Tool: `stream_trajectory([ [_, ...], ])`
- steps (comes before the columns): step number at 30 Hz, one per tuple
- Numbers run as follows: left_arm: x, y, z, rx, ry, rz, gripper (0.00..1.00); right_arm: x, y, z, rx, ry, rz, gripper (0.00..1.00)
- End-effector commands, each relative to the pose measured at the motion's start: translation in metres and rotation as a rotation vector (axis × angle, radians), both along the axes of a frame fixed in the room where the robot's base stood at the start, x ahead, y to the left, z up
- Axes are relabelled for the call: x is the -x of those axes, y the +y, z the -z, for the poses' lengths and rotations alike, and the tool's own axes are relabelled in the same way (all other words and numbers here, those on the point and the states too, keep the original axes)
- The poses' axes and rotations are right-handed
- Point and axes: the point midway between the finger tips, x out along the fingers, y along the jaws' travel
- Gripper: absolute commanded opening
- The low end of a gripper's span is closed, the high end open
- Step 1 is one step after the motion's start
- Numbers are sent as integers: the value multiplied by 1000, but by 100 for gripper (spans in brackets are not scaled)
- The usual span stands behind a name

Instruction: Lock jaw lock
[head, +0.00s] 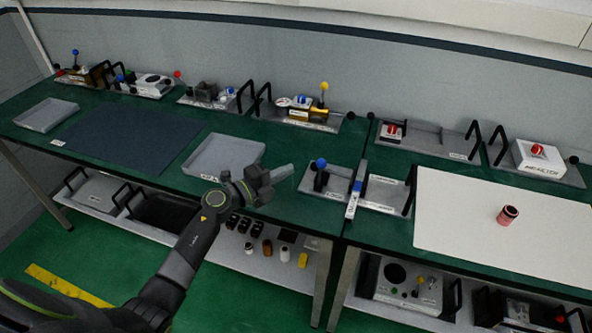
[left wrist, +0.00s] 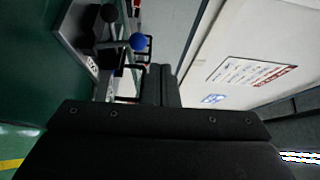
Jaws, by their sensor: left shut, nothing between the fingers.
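A small station with a blue ball knob (head: 321,163) on a black lever stands on a grey tray (head: 340,182) near the middle of the green table. The blue knob (left wrist: 137,41) also shows in the left wrist view, beside a black ball knob (left wrist: 108,13). I cannot read which station is marked as the jaw lock. My left gripper (head: 268,181) is shut and empty, just left of the blue-knob station and apart from it. Its dark fingers (left wrist: 160,84) point toward that station in the left wrist view. My right gripper is not in view.
An empty grey tray (head: 222,156) lies left of the gripper, and a dark mat (head: 130,135) beyond it. Several knobbed stations with black handles line the back. A white board (head: 470,220) carries a red cylinder (head: 507,215) at right. A lower shelf (head: 275,268) holds small items.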

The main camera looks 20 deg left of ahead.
Motion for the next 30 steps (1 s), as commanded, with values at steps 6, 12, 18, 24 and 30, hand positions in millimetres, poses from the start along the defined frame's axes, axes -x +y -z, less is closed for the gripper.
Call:
stream_trajectory([
  [6, 29, 20, -9, -4, 0, 0, 0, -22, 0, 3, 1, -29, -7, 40],
  [12, 42, 30, -15, -1, -1, 0, 0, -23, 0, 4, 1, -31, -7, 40],
  [18, 44, 31, -17, 1, 0, 0, 0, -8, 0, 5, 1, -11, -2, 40],
  [24, 44, 31, -17, 1, 0, 0, 0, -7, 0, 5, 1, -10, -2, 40],
  [30, 44, 31, -17, 4, -1, -3, 0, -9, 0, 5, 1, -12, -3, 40],
])
